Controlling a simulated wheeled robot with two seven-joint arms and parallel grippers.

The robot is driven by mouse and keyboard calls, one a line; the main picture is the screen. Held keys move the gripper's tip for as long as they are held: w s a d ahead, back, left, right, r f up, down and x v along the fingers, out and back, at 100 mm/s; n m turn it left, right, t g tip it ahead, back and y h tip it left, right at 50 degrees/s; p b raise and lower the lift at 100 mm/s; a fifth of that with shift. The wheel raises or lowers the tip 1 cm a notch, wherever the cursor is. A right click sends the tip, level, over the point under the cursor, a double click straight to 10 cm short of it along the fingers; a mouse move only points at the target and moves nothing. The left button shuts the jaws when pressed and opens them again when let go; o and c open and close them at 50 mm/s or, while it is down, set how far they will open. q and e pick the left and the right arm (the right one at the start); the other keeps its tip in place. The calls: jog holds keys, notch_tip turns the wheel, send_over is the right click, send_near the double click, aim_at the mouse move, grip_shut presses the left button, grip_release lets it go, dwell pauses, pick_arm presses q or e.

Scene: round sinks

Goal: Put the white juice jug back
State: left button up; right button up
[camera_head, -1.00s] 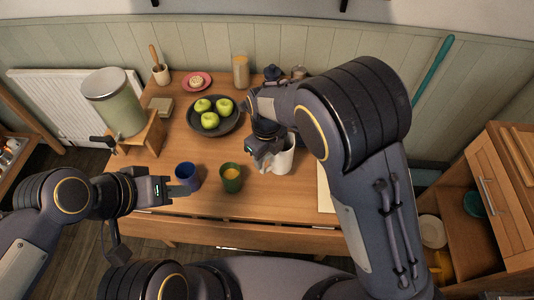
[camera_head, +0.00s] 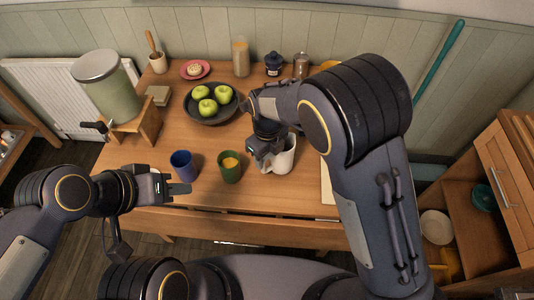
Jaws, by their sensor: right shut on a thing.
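The white juice jug (camera_head: 286,161) is at the right part of the wooden table. My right gripper (camera_head: 264,152) is shut on it at its left side. The arm above hides part of the jug, and I cannot tell whether its base touches the table. My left gripper (camera_head: 180,188) is empty near the table's front edge, just in front of the blue cup (camera_head: 181,164). I cannot tell how far its fingers are apart. A green cup (camera_head: 230,168) with orange juice stands left of the jug.
A dark bowl of green apples (camera_head: 208,116) stands behind the cups. A drink dispenser (camera_head: 113,91) on a wooden stand is at the left. Jars (camera_head: 274,65) and a pink plate (camera_head: 195,70) line the table's back. An open cabinet (camera_head: 470,210) is at the right.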

jog(key=shift+f+b, duration=0.4)
jog(key=shift+f, duration=0.2)
jog(key=o, duration=1.5)
jog(key=shift+c, duration=0.2)
notch_tip(320, 180, up, 8)
jog(key=shift+f, duration=0.1)
jog(key=shift+s, duration=0.1)
